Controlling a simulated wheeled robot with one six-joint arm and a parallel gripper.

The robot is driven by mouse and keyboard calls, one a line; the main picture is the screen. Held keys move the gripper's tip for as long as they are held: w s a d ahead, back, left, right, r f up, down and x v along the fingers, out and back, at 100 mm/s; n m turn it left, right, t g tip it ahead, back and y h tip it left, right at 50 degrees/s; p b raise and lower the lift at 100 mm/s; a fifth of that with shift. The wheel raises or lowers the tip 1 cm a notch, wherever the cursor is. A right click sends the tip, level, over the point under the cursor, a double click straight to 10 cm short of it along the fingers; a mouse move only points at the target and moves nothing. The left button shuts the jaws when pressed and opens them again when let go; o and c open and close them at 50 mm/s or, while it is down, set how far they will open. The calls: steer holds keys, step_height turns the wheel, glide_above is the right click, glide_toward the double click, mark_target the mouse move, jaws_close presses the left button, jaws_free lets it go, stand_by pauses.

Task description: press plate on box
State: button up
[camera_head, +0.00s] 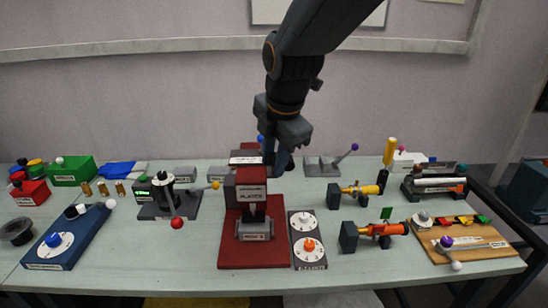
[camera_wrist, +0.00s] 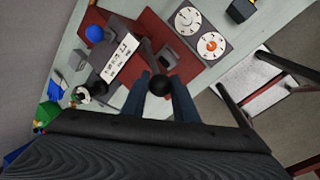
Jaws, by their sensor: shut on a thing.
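A press with a red base (camera_head: 229,247) and an upright red-and-grey labelled column (camera_head: 251,187) stands at the middle of the table. Under its dark ram (camera_head: 252,211), a grey box (camera_head: 254,230) stands on the base; I cannot tell whether the ram's plate touches it. My gripper (camera_head: 284,164) is at the upper right side of the press. In the wrist view, its two blue-grey fingers close around the black ball knob (camera_wrist: 160,85) of a dark lever (camera_wrist: 146,52) on the press. The knob is hidden in the head view.
A dial panel (camera_head: 307,240) with two white dials stands close to the right of the press. A lever device (camera_head: 167,200) with a red ball is at left. A blue ball (camera_wrist: 95,33) shows behind the press.

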steer(key=shift+s+f, duration=0.15)
steer(key=shift+f, duration=0.05)
steer(key=shift+s+f+t+b, duration=0.5)
steer(key=shift+s+f+b, duration=0.15)
steer(key=shift+b, duration=0.15)
steer(key=shift+f, duration=0.1)
steer(key=shift+s+f+t+b, duration=0.6)
steer(key=shift+f+b, duration=0.15)
steer(key=shift+b, duration=0.45)
steer(key=shift+f, duration=0.1)
